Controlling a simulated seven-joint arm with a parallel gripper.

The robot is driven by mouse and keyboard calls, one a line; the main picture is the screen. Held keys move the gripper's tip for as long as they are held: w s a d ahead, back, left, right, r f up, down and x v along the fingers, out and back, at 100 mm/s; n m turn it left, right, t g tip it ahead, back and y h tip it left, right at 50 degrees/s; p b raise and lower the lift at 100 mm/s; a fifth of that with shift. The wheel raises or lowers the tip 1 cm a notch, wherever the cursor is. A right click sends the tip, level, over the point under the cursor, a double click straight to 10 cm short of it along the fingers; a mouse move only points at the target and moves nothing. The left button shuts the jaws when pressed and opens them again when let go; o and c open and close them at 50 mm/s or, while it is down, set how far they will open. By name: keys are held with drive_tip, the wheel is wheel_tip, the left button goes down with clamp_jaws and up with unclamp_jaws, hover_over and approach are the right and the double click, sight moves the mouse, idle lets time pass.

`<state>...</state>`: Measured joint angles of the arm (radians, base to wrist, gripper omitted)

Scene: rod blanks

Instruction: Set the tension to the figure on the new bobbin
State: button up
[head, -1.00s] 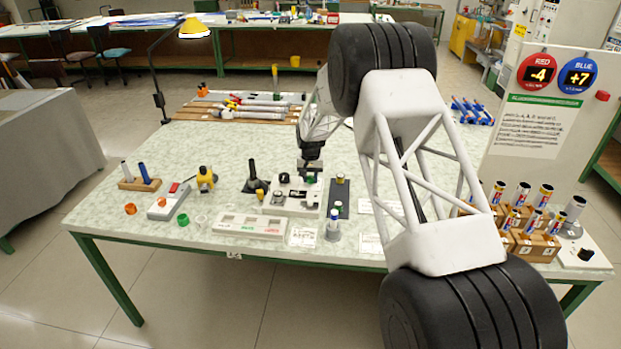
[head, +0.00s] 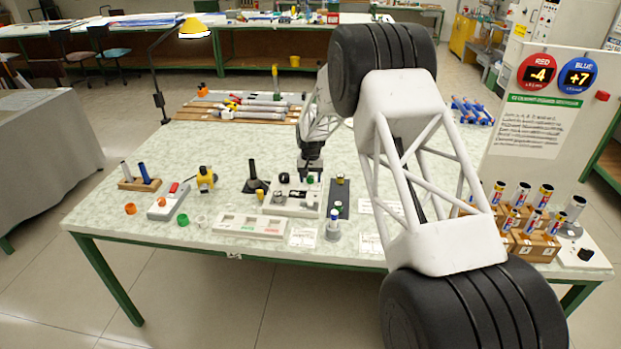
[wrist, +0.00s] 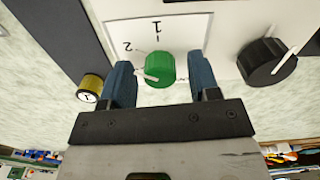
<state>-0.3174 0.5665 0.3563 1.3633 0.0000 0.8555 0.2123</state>
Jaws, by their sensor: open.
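A green knob (wrist: 160,68) with a white pointer sits on a white panel (wrist: 185,30) printed with the figures 1 and 2. The pointer lies toward the left in the wrist view, below the 2. My gripper (wrist: 160,73) is open, with one blue finger on each side of the knob; a gap shows on both sides. A bobbin with a yellow side (wrist: 91,87) stands left of the fingers. Its end bears a small mark like a 1, seen upside down. In the head view my gripper (head: 311,172) is low over the white unit (head: 292,202).
A black knob (wrist: 262,62) with a white pointer is close right of the fingers. A dark strip (head: 339,200) lies beside the unit. A black post (head: 252,172), white tray (head: 250,225) and small cylinder (head: 333,226) stand nearby.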

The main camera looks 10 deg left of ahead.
sight(311, 177)
drive_tip(key=shift+r, duration=0.15)
drive_tip(key=shift+r, duration=3.75)
drive_tip(key=shift+r, duration=0.1)
